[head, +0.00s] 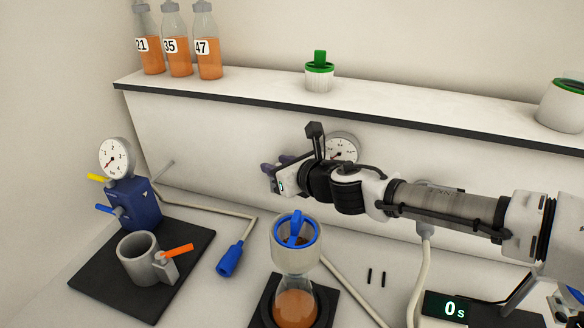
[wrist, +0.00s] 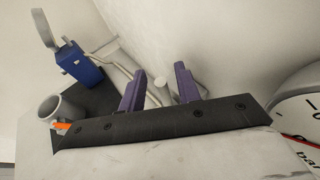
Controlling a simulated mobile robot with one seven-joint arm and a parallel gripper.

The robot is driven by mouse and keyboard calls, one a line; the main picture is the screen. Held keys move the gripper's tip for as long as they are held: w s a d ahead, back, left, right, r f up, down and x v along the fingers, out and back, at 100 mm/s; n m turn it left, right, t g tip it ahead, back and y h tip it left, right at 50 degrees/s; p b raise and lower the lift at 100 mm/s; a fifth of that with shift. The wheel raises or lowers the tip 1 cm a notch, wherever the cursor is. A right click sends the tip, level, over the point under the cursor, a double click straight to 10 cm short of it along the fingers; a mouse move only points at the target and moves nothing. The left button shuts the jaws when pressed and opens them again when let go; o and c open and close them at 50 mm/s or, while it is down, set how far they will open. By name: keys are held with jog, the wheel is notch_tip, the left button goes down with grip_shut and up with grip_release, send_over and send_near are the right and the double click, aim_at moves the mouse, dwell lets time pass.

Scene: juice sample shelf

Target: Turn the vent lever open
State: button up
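A blue block (head: 130,200) with a round dial gauge (head: 115,158) on top carries a yellow lever (head: 98,179) and a blue lever (head: 105,210). A grey cup (head: 135,260) in front of it has an orange lever (head: 177,250). No label shows which lever is the vent lever. My gripper (head: 268,176) is in the air right of the block, well apart from these levers. In the wrist view, its purple fingers (wrist: 158,88) are spread with nothing held; the blue block (wrist: 78,62) and orange lever (wrist: 62,125) lie to the left.
A blue-lidded funnel (head: 297,255) over a flask (head: 295,302) stands below my gripper. A hose with a blue end (head: 230,260) lies on the bench. Another gauge (head: 342,147) is behind my arm. The shelf (head: 250,88) holds bottles (head: 177,55) and a green-topped jar (head: 319,75).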

jog(key=p+v, duration=0.3)
jog(key=v, duration=1)
jog(key=shift+s+p, duration=0.2)
jog(key=shift+p, duration=0.1)
jog(key=shift+d+r, duration=0.1)
jog(key=shift+d, duration=0.05)
